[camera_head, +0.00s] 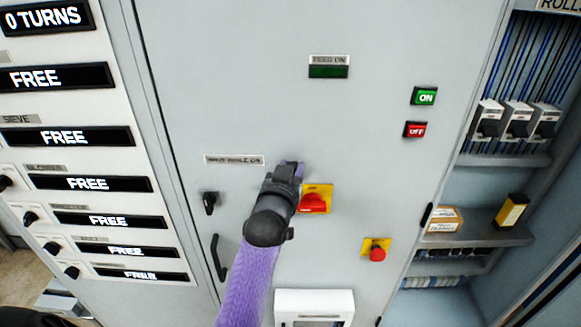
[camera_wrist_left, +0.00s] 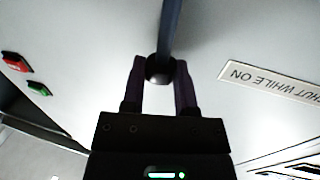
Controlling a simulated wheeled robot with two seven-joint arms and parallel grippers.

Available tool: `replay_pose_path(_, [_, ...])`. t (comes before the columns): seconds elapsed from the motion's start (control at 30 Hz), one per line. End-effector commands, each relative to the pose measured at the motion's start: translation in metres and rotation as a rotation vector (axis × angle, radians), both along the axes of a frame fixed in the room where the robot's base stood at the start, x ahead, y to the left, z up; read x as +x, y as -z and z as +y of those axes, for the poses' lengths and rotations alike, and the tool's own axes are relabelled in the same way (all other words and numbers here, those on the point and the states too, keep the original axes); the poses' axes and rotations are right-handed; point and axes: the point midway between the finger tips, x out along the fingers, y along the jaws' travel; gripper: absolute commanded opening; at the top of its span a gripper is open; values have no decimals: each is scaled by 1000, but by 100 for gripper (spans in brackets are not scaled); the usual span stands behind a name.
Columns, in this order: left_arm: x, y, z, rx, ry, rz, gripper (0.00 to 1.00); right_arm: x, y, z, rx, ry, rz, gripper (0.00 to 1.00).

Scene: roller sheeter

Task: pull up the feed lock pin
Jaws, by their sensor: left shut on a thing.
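My left gripper (camera_head: 288,172) is in front of the grey cabinet door in the head view, right of the label strip and just above the red rotary switch. In the left wrist view its two dark fingers (camera_wrist_left: 159,82) are closed on both sides of a dark round knob (camera_wrist_left: 158,70). A blue-grey rod (camera_wrist_left: 172,25) runs from the knob toward the top of that view. In the head view the gripper hides the knob. I cannot tell from its look whether it is the feed lock pin. My right gripper is not in view.
The door carries a red rotary switch on a yellow plate (camera_head: 315,201), a red button (camera_head: 377,254), a green ON button (camera_head: 425,96) and a small black lever (camera_head: 209,202). Display strips (camera_head: 95,184) stand at left. An open compartment with shelves (camera_head: 480,237) is at right.

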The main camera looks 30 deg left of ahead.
Motion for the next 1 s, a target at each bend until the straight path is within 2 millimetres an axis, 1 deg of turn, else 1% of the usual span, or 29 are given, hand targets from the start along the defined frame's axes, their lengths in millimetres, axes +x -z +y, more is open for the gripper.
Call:
replay_pose_path(0.03, [1,-6,0,6,-1,-19,0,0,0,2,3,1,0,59])
replay_pose_path(0.07, [1,-6,1,7,-1,-20,0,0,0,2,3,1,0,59])
replay_pose_path(0.1, [1,-6,1,7,-1,-20,46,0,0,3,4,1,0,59])
replay_pose_path(0.23, [0,-5,0,5,-1,-16,73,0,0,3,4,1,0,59])
replay_pose_path(0.47, [0,-4,0,4,-1,-12,73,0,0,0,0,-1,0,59])
replay_pose_path(0.57, [-3,-3,-1,5,0,-11,73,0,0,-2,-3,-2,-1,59])
replay_pose_path(0.67, [-18,-3,-6,3,0,-9,73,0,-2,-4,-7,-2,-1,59])
replay_pose_path(0.9, [-73,-3,-24,4,-1,-10,73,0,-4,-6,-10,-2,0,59])
replay_pose_path(1.0, [-87,-3,-29,4,-1,-11,73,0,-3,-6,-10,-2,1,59])
